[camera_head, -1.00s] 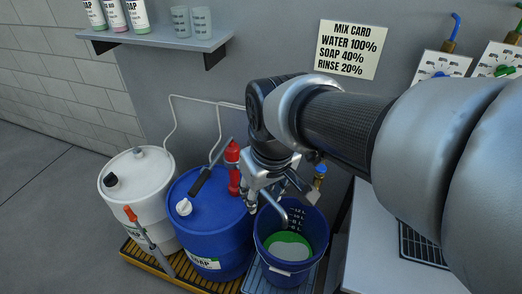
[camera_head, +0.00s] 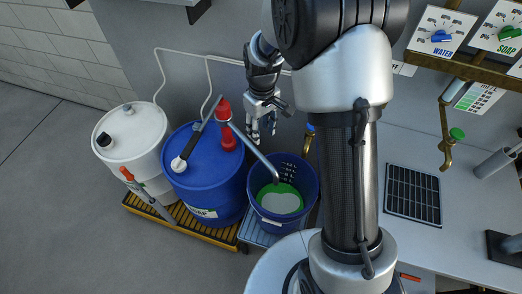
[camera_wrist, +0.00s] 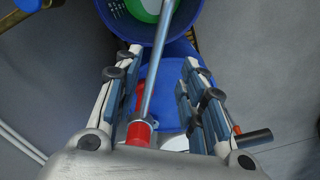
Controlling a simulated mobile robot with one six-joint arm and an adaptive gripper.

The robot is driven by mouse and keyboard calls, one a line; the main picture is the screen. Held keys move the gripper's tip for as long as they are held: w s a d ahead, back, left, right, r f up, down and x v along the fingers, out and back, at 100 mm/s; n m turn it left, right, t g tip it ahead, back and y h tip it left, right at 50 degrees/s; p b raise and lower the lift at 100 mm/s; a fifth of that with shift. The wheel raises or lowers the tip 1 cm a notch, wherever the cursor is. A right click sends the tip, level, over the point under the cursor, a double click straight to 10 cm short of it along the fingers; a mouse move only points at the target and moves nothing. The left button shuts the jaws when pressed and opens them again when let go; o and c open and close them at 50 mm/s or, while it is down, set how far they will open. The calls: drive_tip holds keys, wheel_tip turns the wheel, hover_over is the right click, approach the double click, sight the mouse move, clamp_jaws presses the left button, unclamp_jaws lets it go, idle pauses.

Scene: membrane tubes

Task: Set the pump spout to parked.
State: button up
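The red pump (camera_head: 228,135) stands on the blue soap drum (camera_head: 205,185). Its grey spout (camera_head: 257,155) slants down to the right, with its tip over the blue bucket (camera_head: 300,180), which holds green and pale contents. My gripper (camera_head: 262,132) points down behind the spout, close to the pump, in the head view. In the wrist view my gripper (camera_wrist: 163,60) is open, its fingers on either side of the spout (camera_wrist: 157,65) in the picture. I see a gap on both sides. The red pump collar (camera_wrist: 139,133) shows near the palm.
A white drum (camera_head: 135,140) stands left of the blue one on a yellow-edged pallet (camera_head: 190,228). A brass tap (camera_head: 308,140) is behind the bucket. A counter and wall dials lie right.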

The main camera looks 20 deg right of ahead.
sight(261, 155)
wheel_tip(261, 155, down, 14)
drive_tip(key=shift+a+r+b, duration=0.1)
drive_tip(key=shift+r+b, duration=0.15)
drive_tip(key=shift+b, duration=1)
clamp_jaws()
